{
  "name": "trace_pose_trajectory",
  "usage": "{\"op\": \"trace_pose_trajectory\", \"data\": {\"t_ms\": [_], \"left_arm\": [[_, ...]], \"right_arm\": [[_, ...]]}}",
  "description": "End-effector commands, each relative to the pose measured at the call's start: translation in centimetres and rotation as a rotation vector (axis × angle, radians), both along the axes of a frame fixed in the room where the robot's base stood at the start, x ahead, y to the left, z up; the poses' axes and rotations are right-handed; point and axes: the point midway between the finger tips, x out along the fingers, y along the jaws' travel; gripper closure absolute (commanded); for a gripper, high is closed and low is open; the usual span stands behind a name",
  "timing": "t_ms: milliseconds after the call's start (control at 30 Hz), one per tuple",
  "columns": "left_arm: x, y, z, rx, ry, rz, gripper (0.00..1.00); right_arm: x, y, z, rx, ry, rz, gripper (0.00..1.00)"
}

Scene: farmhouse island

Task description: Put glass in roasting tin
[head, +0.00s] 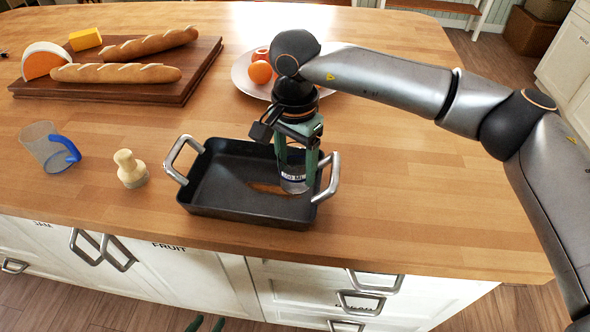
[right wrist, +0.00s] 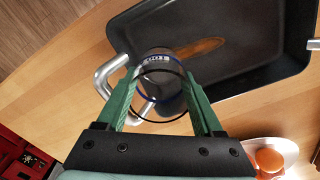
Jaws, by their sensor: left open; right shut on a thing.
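The clear glass (head: 293,180), with a dark printed band near its base, is held upright between the green fingers of my right gripper (head: 298,172). In the right wrist view the glass (right wrist: 160,68) sits between the fingers, seen from its rim. The black roasting tin (head: 215,180) has a metal handle at each end. The glass is over the tin's right end, near the right handle; I cannot tell whether it touches the tin floor.
A brown elongated thing (head: 268,188) lies in the tin. Behind are a bread board (head: 190,85) and a plate (head: 243,82) with orange fruit. The counter right of the tin is clear.

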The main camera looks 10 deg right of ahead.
Motion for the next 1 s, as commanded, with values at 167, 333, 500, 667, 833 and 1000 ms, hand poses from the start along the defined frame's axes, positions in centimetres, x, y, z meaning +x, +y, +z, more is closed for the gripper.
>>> {"op": "trace_pose_trajectory", "data": {"t_ms": [167,333,500,667,833,1000], "left_arm": [[0.0,-0.1,0.2,-0.001,0.0,0.0,0.5],[0.0,-0.1,0.5,-0.001,0.001,0.0,0.5],[0.0,-0.1,0.6,-0.002,0.0,-0.001,0.5],[0.0,-0.1,0.6,-0.002,0.0,-0.001,0.5],[0.0,-0.1,0.0,-0.002,0.0,-0.001,0.5],[0.0,-0.1,0.3,-0.002,-0.001,-0.001,0.5]], "right_arm": [[0.7,0.0,-0.9,0.001,0.0,0.001,0.96],[1.0,-0.1,-3.0,0.0,0.003,0.001,0.96],[1.1,-0.1,-4.3,0.001,-0.001,0.001,0.96],[1.1,-0.1,-4.3,0.001,-0.001,0.0,0.96],[1.1,-0.1,-4.8,0.001,-0.001,0.0,0.96],[1.1,-0.1,-4.6,0.001,-0.001,0.0,0.19]]}}
